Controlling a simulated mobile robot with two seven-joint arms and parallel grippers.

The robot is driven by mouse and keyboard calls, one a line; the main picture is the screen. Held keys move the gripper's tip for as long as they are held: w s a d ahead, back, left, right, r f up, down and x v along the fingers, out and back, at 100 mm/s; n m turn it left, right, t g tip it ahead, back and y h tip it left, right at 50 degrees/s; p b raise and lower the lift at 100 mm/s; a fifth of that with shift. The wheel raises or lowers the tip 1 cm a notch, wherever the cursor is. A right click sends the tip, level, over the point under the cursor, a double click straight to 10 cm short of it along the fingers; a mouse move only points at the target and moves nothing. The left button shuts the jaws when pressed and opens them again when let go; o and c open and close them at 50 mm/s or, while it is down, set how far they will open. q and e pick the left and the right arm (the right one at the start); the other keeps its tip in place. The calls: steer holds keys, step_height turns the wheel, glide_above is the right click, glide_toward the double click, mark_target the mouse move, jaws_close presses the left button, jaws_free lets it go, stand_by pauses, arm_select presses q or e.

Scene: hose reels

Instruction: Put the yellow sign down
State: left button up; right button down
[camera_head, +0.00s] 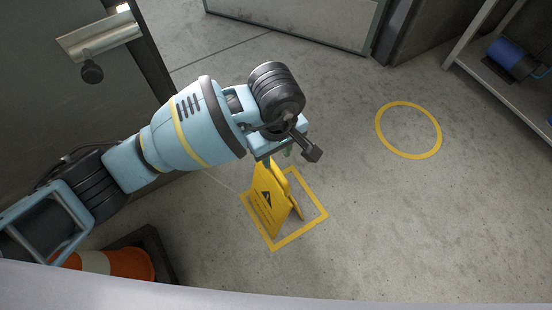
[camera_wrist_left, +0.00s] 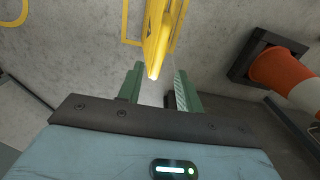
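The yellow sign (camera_head: 265,203) is a folded, two-panel floor sign with a dark triangle on it. It stands upright, its feet appearing to rest on the floor inside a yellow square outline (camera_head: 313,222). My left gripper (camera_head: 287,150) is just above the sign's top and partly hides it. In the left wrist view, the two green fingers of the left gripper (camera_wrist_left: 159,70) are spread apart. The top of the sign (camera_wrist_left: 158,40) shows near the gap between them, with clear space on both sides. My right gripper is not in view.
An orange and white cone (camera_head: 122,263) stands lower left in a dark frame. A door with a handle (camera_head: 98,40) is upper left. A yellow circle outline (camera_head: 437,133) lies on bare floor at right. A shelf with a blue reel (camera_head: 510,57) stands upper right.

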arm_select(q)
step_height(320, 180, up, 6)
steer(key=p, duration=0.1)
steer(key=shift+p, duration=0.3)
stand_by(0.3)
